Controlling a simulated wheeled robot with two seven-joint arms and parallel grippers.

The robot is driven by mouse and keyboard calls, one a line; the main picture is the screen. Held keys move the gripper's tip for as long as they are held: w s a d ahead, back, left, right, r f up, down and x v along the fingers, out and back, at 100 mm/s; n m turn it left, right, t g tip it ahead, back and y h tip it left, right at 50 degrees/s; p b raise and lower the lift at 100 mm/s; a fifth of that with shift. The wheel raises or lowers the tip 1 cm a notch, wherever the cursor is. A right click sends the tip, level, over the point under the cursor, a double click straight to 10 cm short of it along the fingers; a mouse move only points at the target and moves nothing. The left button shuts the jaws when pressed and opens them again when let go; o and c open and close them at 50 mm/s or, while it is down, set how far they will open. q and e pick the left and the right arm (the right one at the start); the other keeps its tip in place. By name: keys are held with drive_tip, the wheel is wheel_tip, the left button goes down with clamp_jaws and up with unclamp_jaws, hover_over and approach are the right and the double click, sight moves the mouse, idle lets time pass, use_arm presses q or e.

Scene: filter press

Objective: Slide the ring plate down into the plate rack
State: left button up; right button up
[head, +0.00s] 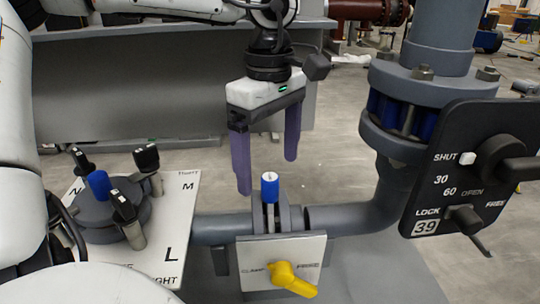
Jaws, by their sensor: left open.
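My left gripper (267,172) hangs from above near the middle of the head view, its two purple fingers spread apart with nothing between them. Just below stands a blue-topped handle (269,188), on what looks like the ring plate, upright in a grey slotted holder that may be the plate rack (288,222). The fingertips are close to the blue top; I cannot tell whether they are around it or behind it. The plate's ring part is hidden, so how deep it sits cannot be seen. My right gripper is not in view.
A white panel with a yellow lever (292,279) fronts the holder. At left, a lettered white board (165,235) carries a round grey fixture (115,212) with a blue knob and several black-handled parts. At right stand a flanged pipe (405,125) and a black dial panel (470,165).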

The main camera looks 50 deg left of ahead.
sight(270, 176)
use_arm(q)
wheel_tip(270, 176, down, 4)
drive_tip(key=b, duration=0.2)
drive_tip(key=shift+b, duration=0.3)
drive_tip(key=shift+f+b, duration=0.35)
drive_tip(key=shift+f, duration=0.1)
drive_tip(key=shift+f+b, duration=0.45)
drive_tip(key=shift+f, duration=0.3)
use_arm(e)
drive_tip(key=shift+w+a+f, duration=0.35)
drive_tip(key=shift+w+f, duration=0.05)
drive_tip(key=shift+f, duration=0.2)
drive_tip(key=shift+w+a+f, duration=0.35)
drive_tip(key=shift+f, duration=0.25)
